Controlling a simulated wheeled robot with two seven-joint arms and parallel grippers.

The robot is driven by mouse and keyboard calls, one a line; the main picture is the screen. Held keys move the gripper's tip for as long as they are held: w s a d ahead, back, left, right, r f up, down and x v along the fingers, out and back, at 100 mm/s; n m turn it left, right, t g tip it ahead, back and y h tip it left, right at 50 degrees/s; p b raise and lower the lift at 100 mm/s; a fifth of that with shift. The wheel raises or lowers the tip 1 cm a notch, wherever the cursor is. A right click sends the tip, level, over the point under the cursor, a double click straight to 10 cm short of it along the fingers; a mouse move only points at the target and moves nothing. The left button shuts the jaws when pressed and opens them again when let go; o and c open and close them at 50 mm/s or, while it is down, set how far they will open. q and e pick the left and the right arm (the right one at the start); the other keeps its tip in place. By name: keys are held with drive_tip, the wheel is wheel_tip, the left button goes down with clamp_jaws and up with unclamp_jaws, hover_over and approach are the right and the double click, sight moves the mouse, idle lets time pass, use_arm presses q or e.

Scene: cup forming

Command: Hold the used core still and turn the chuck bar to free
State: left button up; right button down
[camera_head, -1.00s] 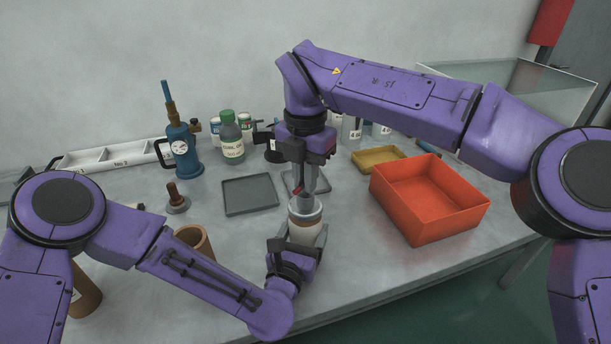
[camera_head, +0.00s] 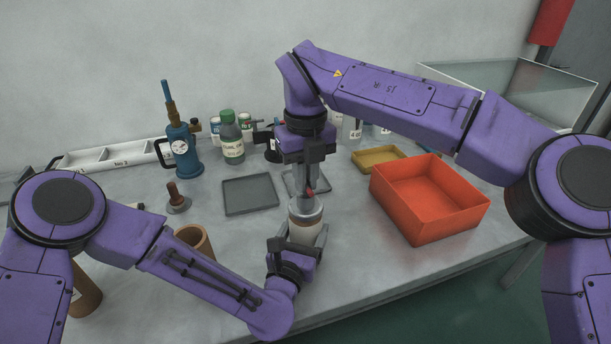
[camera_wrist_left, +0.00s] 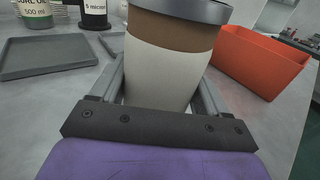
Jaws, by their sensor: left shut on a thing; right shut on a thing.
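The used core (camera_head: 306,232) stands upright near the table's front edge, with a white band around its brown body and a grey chuck on top. My left gripper (camera_head: 300,236) is shut around its lower part. In the left wrist view the core (camera_wrist_left: 165,75) sits between the two fingers. My right gripper (camera_head: 308,180) points straight down above the core and is shut on the chuck bar (camera_head: 309,192), of which a small red part shows at the fingertips. The rest of the bar is hidden by the fingers.
An orange-red bin (camera_head: 430,205) stands to the right, with a yellow tray (camera_head: 378,158) behind it. A grey tray (camera_head: 250,194) lies to the left. A brown tube (camera_head: 194,240) stands near my left forearm. A blue torch (camera_head: 184,150) and bottles stand at the back.

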drive_tip(key=n, duration=0.2)
drive_tip(key=shift+n, duration=0.4)
idle(0.9)
drive_tip(key=c, duration=1.1)
unclamp_jaws()
wheel_tip(320, 180, up, 12)
drive_tip(key=shift+r, duration=0.1)
